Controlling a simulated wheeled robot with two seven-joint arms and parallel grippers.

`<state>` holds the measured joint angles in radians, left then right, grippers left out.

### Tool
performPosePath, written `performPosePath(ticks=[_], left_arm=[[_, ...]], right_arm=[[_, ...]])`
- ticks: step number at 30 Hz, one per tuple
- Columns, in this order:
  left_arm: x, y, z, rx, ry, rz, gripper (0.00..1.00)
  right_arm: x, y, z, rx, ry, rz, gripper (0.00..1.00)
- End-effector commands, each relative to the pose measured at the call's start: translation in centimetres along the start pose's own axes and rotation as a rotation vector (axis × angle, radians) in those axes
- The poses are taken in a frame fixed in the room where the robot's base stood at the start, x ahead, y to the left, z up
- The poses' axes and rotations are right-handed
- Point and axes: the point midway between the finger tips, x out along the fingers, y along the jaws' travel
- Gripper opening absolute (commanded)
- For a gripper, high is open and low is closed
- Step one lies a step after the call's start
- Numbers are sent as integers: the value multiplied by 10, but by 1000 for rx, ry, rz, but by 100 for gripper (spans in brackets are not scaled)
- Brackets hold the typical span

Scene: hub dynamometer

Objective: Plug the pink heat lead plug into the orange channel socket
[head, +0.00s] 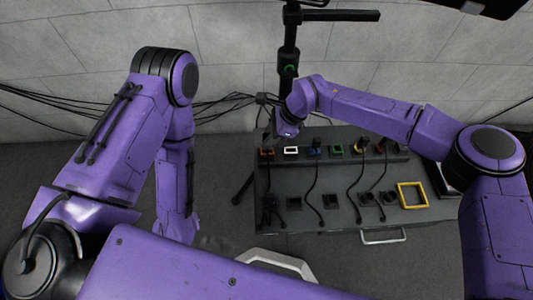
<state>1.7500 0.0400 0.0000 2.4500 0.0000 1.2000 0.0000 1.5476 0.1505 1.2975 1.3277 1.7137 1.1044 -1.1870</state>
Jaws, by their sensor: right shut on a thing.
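The panel (282,172) on the bench has a row of coloured sockets along its back. The orange channel socket (267,152) is at the left end of the row. My right gripper (270,141) is shut just above and behind this socket, at the panel's back left corner. What it holds is small and dark here; no pink shows, and the gripper hides most of the plug. I cannot tell whether the plug touches the socket. A dark lead runs down the panel's left side below the orange socket.
White (291,150), blue (314,148), green (337,149) and yellow (361,147) sockets follow to the right, several with dark leads. A yellow square frame (402,204) lies at the panel's right. A black post (289,64) stands behind the panel, close to my right gripper.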

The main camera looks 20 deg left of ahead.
Motion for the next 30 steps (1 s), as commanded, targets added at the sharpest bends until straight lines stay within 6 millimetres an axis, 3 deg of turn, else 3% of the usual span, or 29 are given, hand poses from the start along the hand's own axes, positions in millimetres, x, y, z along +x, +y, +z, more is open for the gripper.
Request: performPosePath(ticks=[30], left_arm=[[17,2,7,0,0,0,55]], right_arm=[[24,0,-13,-1,0,0,0]])
